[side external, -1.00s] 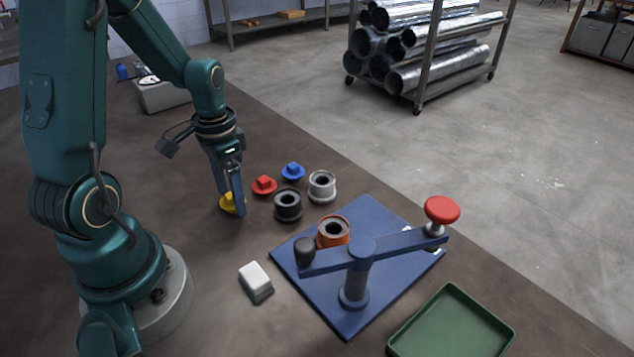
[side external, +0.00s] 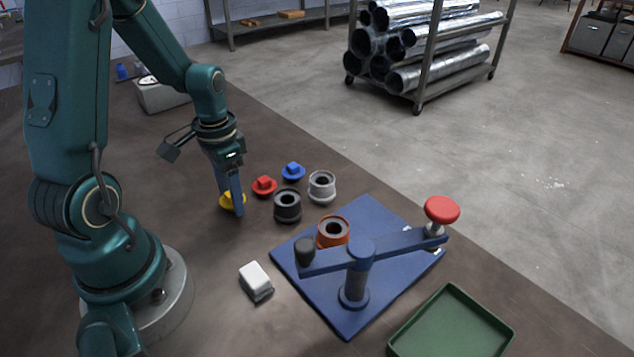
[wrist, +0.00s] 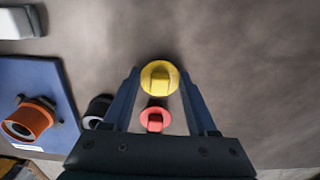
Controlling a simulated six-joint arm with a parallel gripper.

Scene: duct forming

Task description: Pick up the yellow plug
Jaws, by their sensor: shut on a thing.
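The yellow plug (side external: 227,203) is on the brown table top, partly hidden by my gripper (side external: 233,207) in the side external view. In the wrist view the yellow plug (wrist: 159,77) lies between the two blue fingers of my gripper (wrist: 159,71), its raised tab in the middle. My gripper is shut on the plug, pointing down at table level. I see no clear gap under the plug.
A red plug (side external: 264,185), a blue plug (side external: 292,171), a black collar (side external: 288,205) and a grey collar (side external: 322,186) stand close to the right. Beyond is a blue press plate (side external: 395,225) holding an orange collar (side external: 333,231). A white block (side external: 256,281) and green tray (side external: 452,325) are nearer.

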